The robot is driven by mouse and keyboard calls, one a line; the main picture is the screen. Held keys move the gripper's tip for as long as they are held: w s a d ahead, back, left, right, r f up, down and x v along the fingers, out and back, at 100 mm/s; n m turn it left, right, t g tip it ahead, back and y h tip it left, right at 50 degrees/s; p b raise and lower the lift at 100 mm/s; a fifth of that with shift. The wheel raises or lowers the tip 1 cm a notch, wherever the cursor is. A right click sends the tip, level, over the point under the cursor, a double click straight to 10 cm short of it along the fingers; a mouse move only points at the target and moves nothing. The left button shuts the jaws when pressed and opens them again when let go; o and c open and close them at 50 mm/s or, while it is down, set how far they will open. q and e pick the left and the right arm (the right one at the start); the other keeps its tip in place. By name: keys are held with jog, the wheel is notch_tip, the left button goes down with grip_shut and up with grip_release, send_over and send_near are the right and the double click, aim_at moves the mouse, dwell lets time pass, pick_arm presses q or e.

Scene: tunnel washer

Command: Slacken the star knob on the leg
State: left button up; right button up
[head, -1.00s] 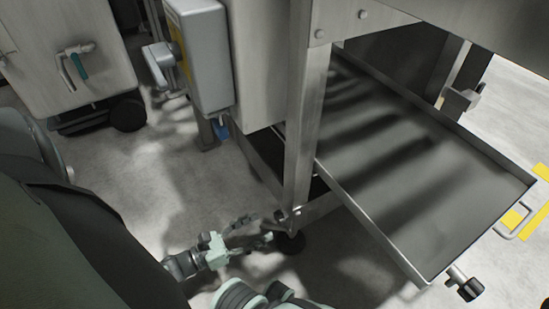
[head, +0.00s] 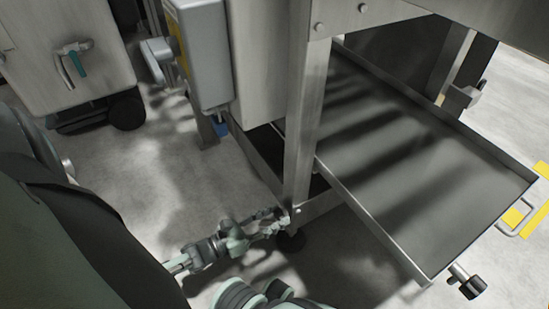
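The leg (head: 305,130) is an upright square steel post at the front corner of the machine frame, with a dark round foot (head: 291,241) on the floor. My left gripper (head: 280,220) reaches in from the lower left, with its fingertips against the lower end of the leg, where the star knob sits. The fingers cover the knob, so I cannot make out its shape or whether they are closed on it. My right gripper is not in view.
A wide shallow metal tray (head: 405,160) juts out to the right of the leg, with a black-knobbed pin (head: 467,282) at its front corner. A grey switch box (head: 203,55) hangs above left. A wheeled cabinet (head: 70,60) stands at the far left. The floor left of the leg is clear.

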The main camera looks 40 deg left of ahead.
pick_arm(q)
jog(key=c, duration=0.3)
